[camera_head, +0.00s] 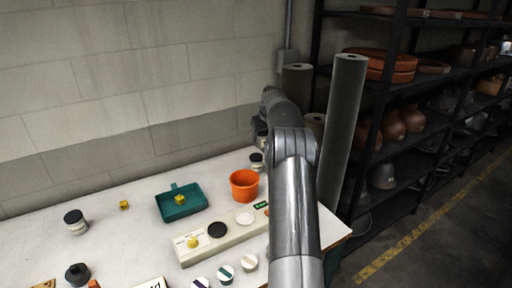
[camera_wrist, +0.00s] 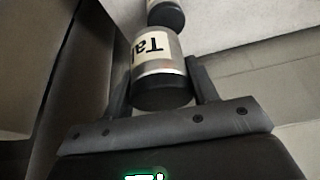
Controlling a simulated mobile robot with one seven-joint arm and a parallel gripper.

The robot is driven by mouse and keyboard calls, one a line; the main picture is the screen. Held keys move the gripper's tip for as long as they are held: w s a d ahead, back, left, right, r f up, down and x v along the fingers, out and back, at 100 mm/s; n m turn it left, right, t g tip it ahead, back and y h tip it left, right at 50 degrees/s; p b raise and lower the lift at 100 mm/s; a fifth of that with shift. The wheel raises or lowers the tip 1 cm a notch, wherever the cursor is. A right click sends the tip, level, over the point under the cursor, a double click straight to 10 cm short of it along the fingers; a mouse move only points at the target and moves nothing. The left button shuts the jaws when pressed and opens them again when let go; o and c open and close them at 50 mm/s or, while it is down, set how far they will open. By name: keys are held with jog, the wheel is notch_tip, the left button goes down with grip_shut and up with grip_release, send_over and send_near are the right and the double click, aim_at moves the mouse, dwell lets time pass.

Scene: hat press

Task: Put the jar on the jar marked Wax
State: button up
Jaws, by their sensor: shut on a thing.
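My gripper (camera_wrist: 158,72) is shut on a jar (camera_wrist: 160,52) with a dark lid and a pale label; the letters "Ta" show upside down in the wrist view. In the head view the held jar (camera_head: 262,141) is partly hidden by my arm, over the back right of the table. Another dark-lidded jar (camera_head: 257,161) stands just below it there; its lid (camera_wrist: 165,15) lies beyond the held jar's base in the wrist view. I cannot tell whether they touch or read its label. A third labelled jar (camera_head: 76,223) stands at the table's left, its writing unreadable.
An orange bucket (camera_head: 244,186) stands near the lower jar. A green pan (camera_head: 181,203) and a pale panel with buttons (camera_head: 219,232) are mid-table. The wall (camera_head: 150,110) is behind; grey rolls (camera_head: 345,130) and shelving (camera_head: 400,100) stand to the right.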

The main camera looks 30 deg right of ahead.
jog(key=shift+w+a+f, duration=0.4)
jog(key=shift+w+f, duration=0.05)
jog(key=shift+w, duration=0.15)
jog(key=shift+w+a+f, duration=0.4)
jog(key=shift+w, duration=0.15)
jog(key=shift+f, duration=1.9)
jog(key=shift+f, duration=0.15)
jog(key=o, duration=1.2)
jog(key=shift+s+r, duration=0.1)
jog(key=shift+r, duration=0.35)
jog(key=v, duration=1.1)
jog(key=shift+s+r, duration=0.1)
jog(key=shift+r, duration=0.15)
